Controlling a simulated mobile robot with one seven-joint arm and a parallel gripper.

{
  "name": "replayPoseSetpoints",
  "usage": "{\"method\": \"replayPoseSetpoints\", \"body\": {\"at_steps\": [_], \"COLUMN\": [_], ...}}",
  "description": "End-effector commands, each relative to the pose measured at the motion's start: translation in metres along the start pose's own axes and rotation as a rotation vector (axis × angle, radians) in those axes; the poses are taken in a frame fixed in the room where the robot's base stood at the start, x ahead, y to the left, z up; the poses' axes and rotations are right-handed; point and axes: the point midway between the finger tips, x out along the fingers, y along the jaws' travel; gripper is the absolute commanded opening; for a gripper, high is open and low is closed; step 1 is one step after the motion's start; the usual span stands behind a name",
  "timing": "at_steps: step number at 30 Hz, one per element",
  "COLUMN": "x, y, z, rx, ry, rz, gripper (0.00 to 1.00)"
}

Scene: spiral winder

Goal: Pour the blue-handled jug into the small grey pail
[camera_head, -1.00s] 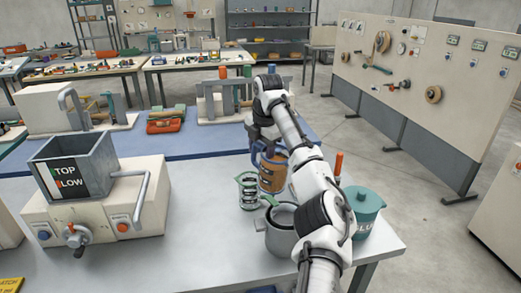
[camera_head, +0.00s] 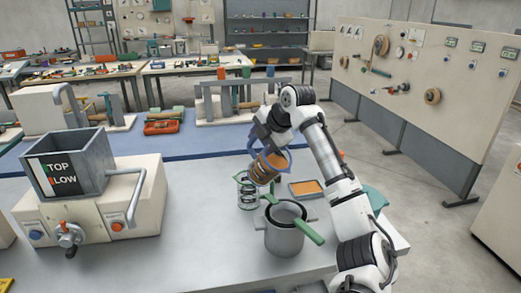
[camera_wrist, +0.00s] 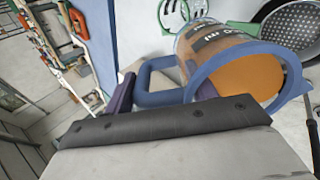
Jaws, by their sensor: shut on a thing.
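The jug (camera_head: 265,168) is clear with a brown-orange filling and a blue handle and rim. My gripper (camera_head: 257,143) is shut on its blue handle and holds it tilted, mouth toward the right. In the wrist view the jug (camera_wrist: 205,50) shows its blue rim and orange contents close up. The small grey pail (camera_head: 284,240) stands on the table, nearer the head camera and a little right of the jug. I see no stream falling from the jug.
A clear green-rimmed jug (camera_head: 246,193) stands just left of the held jug. A shallow tray with orange contents (camera_head: 306,188) lies to the right. A teal container (camera_head: 375,199) is partly behind my arm. A winder-like machine with a grey hopper (camera_head: 100,165) stands left.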

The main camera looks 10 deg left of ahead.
Motion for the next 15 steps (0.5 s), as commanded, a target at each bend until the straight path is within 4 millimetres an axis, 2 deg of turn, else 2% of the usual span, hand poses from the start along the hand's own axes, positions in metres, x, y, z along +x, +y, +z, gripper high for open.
{"method": "replayPoseSetpoints", "body": {"at_steps": [15], "x": [-0.005], "y": [-0.0048], "z": [0.0001], "rx": [-0.001], "ry": [-0.006], "rz": [0.12], "gripper": [0.09]}}
